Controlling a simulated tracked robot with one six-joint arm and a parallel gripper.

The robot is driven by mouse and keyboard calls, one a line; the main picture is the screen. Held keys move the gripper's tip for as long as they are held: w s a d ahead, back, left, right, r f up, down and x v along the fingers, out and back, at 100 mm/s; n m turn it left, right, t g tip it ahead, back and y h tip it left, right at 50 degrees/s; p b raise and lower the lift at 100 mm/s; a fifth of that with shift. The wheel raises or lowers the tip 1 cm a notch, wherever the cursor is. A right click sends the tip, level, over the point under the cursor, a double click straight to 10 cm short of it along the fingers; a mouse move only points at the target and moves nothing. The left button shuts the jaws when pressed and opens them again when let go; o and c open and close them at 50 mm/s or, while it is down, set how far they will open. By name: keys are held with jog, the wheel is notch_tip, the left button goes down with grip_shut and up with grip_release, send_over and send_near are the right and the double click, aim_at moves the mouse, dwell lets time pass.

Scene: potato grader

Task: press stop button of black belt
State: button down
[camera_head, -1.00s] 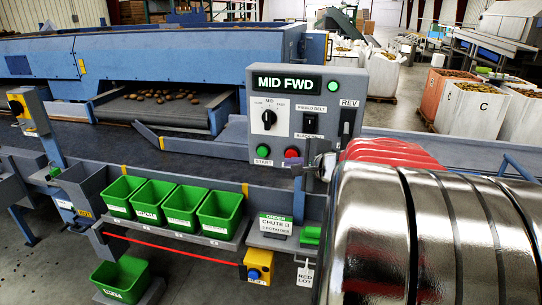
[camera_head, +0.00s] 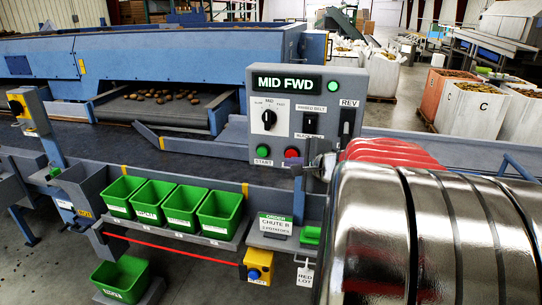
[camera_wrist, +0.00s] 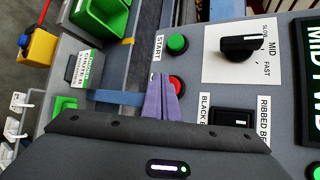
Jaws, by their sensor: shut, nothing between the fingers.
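The grey control panel (camera_head: 349,92) shows "MID FWD" on its display (camera_head: 287,83). Its red button (camera_head: 291,153) sits right of the green START button (camera_head: 263,151). A black switch (camera_head: 310,123) has "RIBBED BELT" above it and "BLACK BELT" below it. The wrist view also shows the red button (camera_wrist: 178,83), the green button (camera_wrist: 177,44) and the switch (camera_wrist: 232,118). My gripper (camera_wrist: 159,80) is shut and empty. Its purple fingertips are right at the red button's edge and overlap part of it. I cannot tell whether they touch it.
A speed knob (camera_head: 269,119) and a REV lever (camera_head: 347,122) are on the panel. The dark belt (camera_head: 150,154) runs behind several green bins (camera_head: 220,211). Potatoes (camera_head: 160,96) lie on the feed belt. A yellow button box (camera_head: 259,265) hangs below.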

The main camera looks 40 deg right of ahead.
jog(key=shift+w+d, duration=0.15)
jog(key=shift+w+d+r, duration=0.1)
jog(key=shift+w+d, duration=0.1)
jog(key=shift+w+d, duration=0.25)
jog(key=shift+d, duration=0.15)
dwell(1.2)
jog(key=shift+s+a, duration=0.1)
jog(key=shift+a, duration=0.05)
jog(key=shift+s+a, duration=0.45)
jog(key=shift+a, duration=0.15)
dwell(0.4)
jog(key=s+a, duration=0.1)
jog(key=a, duration=0.1)
jog(key=s+a, duration=0.2)
dwell(0.5)
dwell(0.3)
